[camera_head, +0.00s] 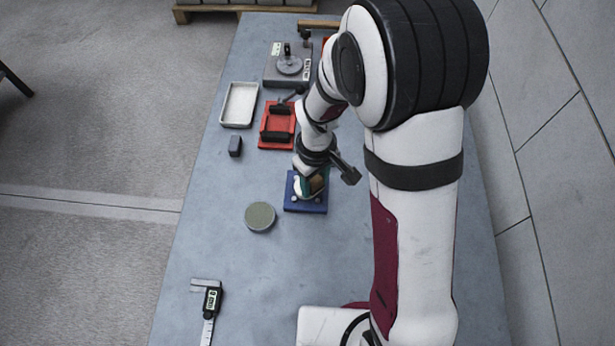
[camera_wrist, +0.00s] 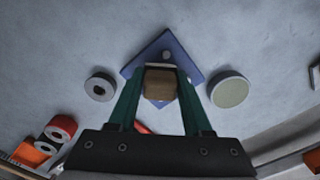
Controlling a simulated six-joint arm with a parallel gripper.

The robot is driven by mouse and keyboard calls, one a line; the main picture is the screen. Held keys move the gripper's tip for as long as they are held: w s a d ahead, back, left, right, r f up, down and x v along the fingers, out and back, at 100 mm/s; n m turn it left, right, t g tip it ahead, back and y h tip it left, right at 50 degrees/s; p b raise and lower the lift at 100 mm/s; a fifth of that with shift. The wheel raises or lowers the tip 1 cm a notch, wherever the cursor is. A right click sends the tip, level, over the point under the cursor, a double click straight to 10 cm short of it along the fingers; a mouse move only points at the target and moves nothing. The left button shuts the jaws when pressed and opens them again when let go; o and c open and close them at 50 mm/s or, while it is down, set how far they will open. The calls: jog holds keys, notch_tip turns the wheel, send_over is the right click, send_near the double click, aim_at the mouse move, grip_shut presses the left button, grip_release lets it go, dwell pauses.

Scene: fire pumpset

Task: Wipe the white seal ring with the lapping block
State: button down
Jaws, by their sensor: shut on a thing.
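My gripper (camera_wrist: 160,92) has green fingers that are shut on a brown block (camera_wrist: 160,84), which I take to be the lapping block. In the head view the block (camera_head: 317,184) is low over a blue plate (camera_head: 306,207), partly hidden by my gripper. The blue plate also shows in the wrist view (camera_wrist: 185,62), turned as a diamond behind the block. I cannot tell whether the block touches anything beneath it. A pale patch (camera_head: 297,187) shows beside the block over the plate; it may be the white seal ring, but I cannot make out a ring shape.
A round grey-green disc (camera_head: 260,217) lies left of the plate. A caliper (camera_head: 211,300) lies in front. A dark-centred ring (camera_wrist: 101,87) shows beside the plate.

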jog(key=shift+r, duration=3.9)
jog(key=w+a+f+n, duration=0.1)
jog(key=w+a+n, duration=0.1)
jog(key=w+n, duration=0.5)
jog(key=n, duration=0.2)
send_over(260, 175)
jog(key=f, duration=0.6)
jog(key=shift+d+f, duration=0.3)
jog(key=shift+d, duration=0.05)
jog(key=shift+a+f, duration=0.2)
jog(key=shift+f, duration=0.95)
jog(key=shift+a+f, duration=0.2)
jog(key=shift+f, duration=0.9)
jog(key=shift+c, duration=1.7)
grip_release()
jog(key=shift+f, duration=0.1)
